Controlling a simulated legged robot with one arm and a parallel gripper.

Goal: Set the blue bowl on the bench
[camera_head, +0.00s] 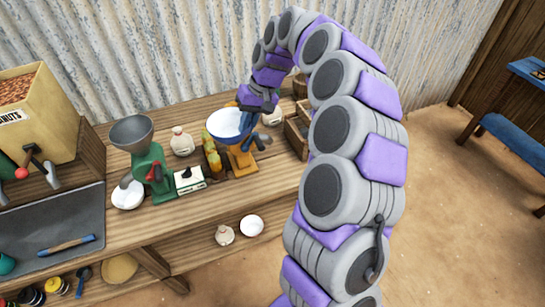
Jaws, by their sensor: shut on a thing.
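The blue bowl (226,123), white inside, is in the middle of the view at the rear of the wooden bench (190,226). My gripper (251,110) reaches down from the arching arm and is shut on the bowl's rear right rim. The bowl appears level, in front of or over an orange device (242,161) with dark blue parts. I cannot tell whether the bowl touches that device. The fingertips are small and partly hidden by the bowl's rim.
A green grinder (149,165) with a grey hopper, a white bowl (128,195) and a small scale (189,180) stand left. Yellow bottles (212,155) stand close to the blue bowl. A wooden crate (297,133) is at right. The bench's front strip is clear.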

